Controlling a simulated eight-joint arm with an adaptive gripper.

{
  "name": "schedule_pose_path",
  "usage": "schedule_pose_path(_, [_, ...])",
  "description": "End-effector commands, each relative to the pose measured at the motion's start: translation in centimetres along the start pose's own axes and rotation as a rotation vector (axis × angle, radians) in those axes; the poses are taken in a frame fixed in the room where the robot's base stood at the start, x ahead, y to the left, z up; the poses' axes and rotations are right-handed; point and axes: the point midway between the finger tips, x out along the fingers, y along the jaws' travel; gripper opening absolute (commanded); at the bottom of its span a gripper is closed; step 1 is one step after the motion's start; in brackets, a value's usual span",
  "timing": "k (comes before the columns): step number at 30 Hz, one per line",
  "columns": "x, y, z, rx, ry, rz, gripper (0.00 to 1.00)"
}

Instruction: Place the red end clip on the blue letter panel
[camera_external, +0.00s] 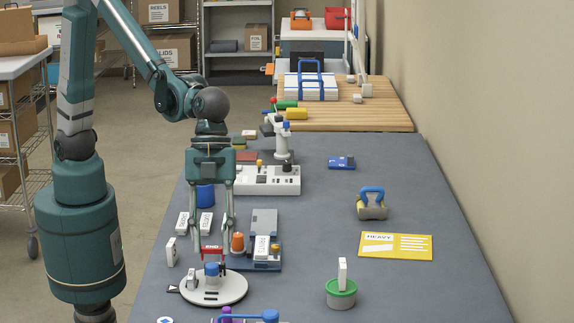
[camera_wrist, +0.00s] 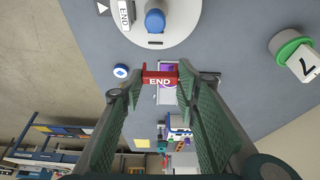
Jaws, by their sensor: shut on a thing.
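My gripper (camera_external: 212,250) points down and is shut on the red end clip (camera_external: 211,253), just behind the white round turntable in the outside view. No panel can be identified for certain as the blue letter panel. A blue base (camera_external: 265,266) carrying a lettered white block stands right of the clip. A small blue piece (camera_external: 342,162) lies farther back.
The turntable (camera_external: 238,290) bears a blue knob and a white clip. An orange peg (camera_external: 237,242) stands close to my gripper. A yellow HEAVY card (camera_external: 396,246) lies right.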

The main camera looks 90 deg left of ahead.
Motion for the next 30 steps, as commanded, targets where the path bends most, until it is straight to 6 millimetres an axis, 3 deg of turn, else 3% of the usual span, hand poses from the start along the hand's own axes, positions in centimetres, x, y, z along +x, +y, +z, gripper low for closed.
schedule_pose_path(11, [-1.9, -6.3, 3.8, -0.092, 0.000, -0.038, 0.25])
schedule_pose_path(30, [-7.0, -19.4, 15.1, -0.301, 0.000, -0.125, 0.25])
